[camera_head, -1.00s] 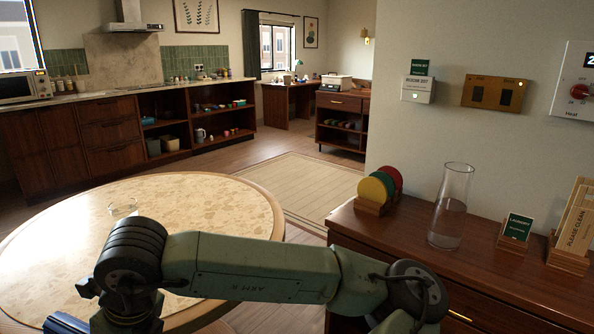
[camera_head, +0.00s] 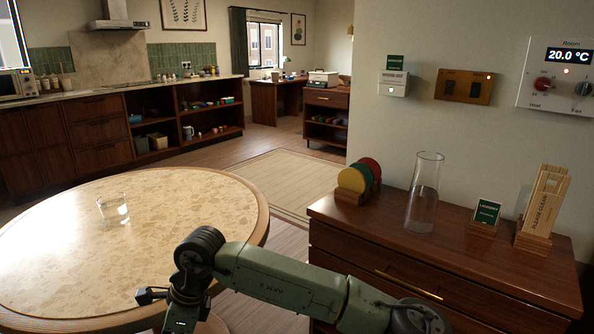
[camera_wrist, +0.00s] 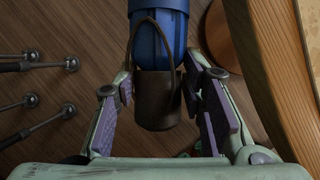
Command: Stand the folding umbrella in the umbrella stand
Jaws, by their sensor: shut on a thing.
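The folding umbrella (camera_wrist: 160,38) shows in the wrist view as a blue ribbed body with a dark handle (camera_wrist: 157,100) and a strap loop. My gripper (camera_wrist: 163,85) is shut on the umbrella, with a purple-padded finger on each side of the dark handle. The blue end runs out of the top of the wrist view, so its far tip is hidden. In the head view my arm shows low in the picture, and the gripper and umbrella are not clearly seen there. I cannot identify the umbrella stand in either view.
A round stone-topped table (camera_head: 60,240) with a glass (camera_head: 113,208) is at left. A wooden sideboard (camera_head: 440,255) with a carafe (camera_head: 423,195) is at right. Metal rods with ball ends (camera_wrist: 45,65) lie at left in the wrist view, over wooden floor (camera_wrist: 60,130). A rug (camera_head: 285,180) lies beyond.

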